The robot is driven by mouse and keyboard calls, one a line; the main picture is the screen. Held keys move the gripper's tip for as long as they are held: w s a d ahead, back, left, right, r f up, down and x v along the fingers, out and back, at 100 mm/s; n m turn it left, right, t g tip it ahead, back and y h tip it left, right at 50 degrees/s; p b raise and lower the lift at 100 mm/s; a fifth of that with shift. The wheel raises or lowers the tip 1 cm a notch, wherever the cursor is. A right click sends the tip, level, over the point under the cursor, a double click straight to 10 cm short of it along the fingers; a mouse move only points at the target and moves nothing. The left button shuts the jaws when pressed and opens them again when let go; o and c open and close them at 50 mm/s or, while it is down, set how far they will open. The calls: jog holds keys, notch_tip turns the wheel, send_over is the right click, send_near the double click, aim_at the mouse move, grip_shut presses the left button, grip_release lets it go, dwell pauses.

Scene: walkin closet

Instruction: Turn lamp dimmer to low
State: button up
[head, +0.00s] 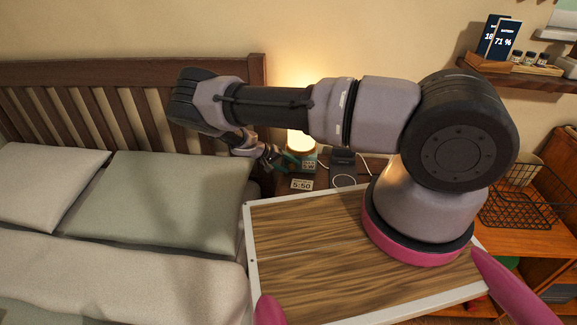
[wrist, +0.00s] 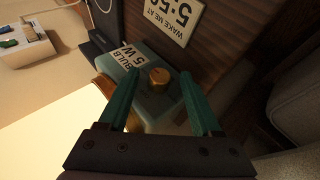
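The lamp (head: 301,143) glows on the nightstand beside the bed. Its teal base (wrist: 155,103) carries a round brass dimmer knob (wrist: 159,78), with a small mark on its face that is too small to read. A card reading "BULB 5 W" (wrist: 127,62) is beside the knob. My gripper (wrist: 159,86) is open, with its teal fingers on either side of the knob in the wrist view. I cannot tell whether they touch it. In the head view my gripper (head: 284,160) is at the left side of the lamp base, which it partly hides.
A "WAKE ME AT 5:50" card (wrist: 174,15) lies by the lamp. A dark device (head: 343,157) with a white cable stands to its right. The bed's pillow (head: 165,200) and headboard (head: 130,72) are to the left. A wall shelf (head: 510,72) is at upper right.

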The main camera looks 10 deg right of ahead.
jog(key=v, duration=1.1)
jog(key=shift+f, duration=0.1)
